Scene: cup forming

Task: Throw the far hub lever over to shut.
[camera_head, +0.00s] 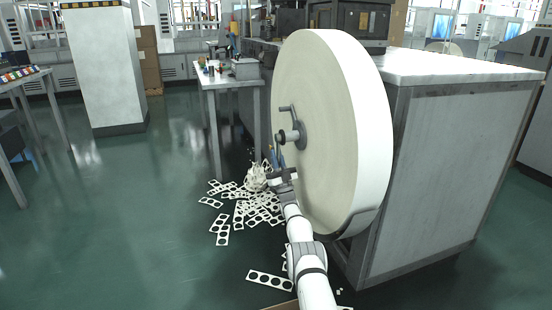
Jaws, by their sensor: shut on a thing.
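A large cream-white paper reel (325,190) stands upright, its flat face turned to the left. A dark grey hub (300,136) sits at its centre, with a short shaft pointing left. A bent grey lever (292,112) rises from the hub, its end turned left. My gripper (275,164) is just below the shaft, in front of the reel's face. It is shut on a slim upright piece with a bluish part, which looks like a lower hub lever (274,152). The jaws are small here, and the exact contact is hard to see.
Punched white strips (245,208) lie scattered on the green floor below my gripper. A small worktable (232,82) stands behind left. A grey cabinet (440,170) with a pale top is close on the right. Open floor lies to the left, beyond the strips.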

